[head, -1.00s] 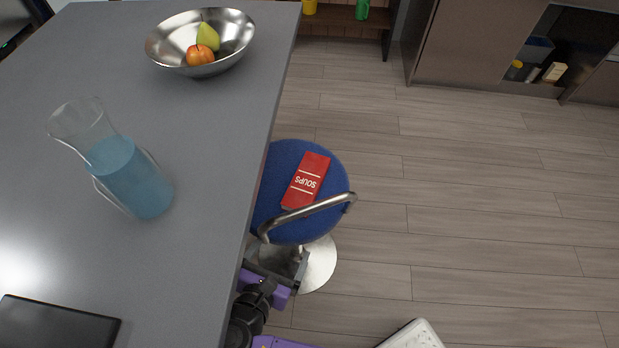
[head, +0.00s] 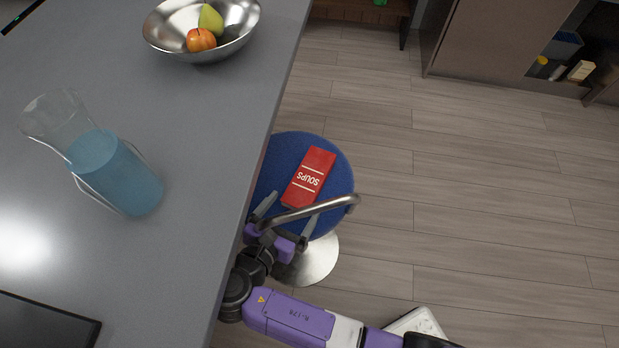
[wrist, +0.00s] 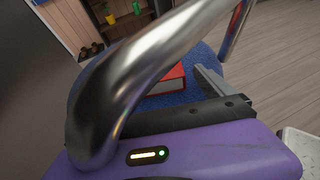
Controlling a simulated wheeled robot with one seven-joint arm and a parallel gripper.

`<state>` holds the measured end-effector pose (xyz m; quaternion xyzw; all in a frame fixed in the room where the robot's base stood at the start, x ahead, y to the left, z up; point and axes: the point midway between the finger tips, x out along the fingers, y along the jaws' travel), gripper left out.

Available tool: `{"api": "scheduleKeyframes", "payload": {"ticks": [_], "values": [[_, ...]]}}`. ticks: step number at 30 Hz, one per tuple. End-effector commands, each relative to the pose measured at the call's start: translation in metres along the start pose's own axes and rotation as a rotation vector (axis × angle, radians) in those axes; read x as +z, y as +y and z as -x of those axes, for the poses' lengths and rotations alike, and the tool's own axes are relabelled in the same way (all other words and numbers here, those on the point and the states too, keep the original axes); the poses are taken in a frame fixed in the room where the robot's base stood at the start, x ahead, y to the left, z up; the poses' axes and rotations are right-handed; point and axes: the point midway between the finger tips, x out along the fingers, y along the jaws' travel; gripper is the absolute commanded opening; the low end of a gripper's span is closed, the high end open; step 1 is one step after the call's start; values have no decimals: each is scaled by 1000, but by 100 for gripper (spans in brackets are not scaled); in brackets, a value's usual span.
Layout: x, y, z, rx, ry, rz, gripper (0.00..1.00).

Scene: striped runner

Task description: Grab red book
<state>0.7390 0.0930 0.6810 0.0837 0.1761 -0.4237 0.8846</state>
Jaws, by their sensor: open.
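The red book (head: 309,177), marked "SOUPS", lies flat on the blue round seat (head: 340,184) of a stool beside the grey counter. In the wrist view, part of the red book (wrist: 170,80) shows behind a thick metal bar (wrist: 135,75). My gripper (head: 287,210) is open and empty at the near side of the seat, short of the book. The stool's curved metal bar (head: 322,206) crosses over the gripper, between it and the camera. In the wrist view one finger (wrist: 210,82) shows; the other is hidden behind the bar.
The grey counter (head: 200,120) runs close along the left of the stool. On it are a glass jug of blue liquid (head: 118,172), a metal bowl (head: 160,40) with fruit, and a dark flat object (head: 45,325). Wooden floor (head: 470,200) to the right is clear.

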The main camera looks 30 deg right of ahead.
Motion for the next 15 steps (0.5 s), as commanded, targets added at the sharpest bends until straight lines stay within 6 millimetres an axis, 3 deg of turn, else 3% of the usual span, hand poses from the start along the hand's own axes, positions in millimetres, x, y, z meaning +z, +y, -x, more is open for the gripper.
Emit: {"api": "scheduleKeyframes", "payload": {"ticks": [4, 12, 15], "values": [[0, 0, -15, -1, 0, 0, 93], [0, 0, -17, 0, 0, -1, 93], [0, 0, -17, 1, 0, -1, 73]]}}
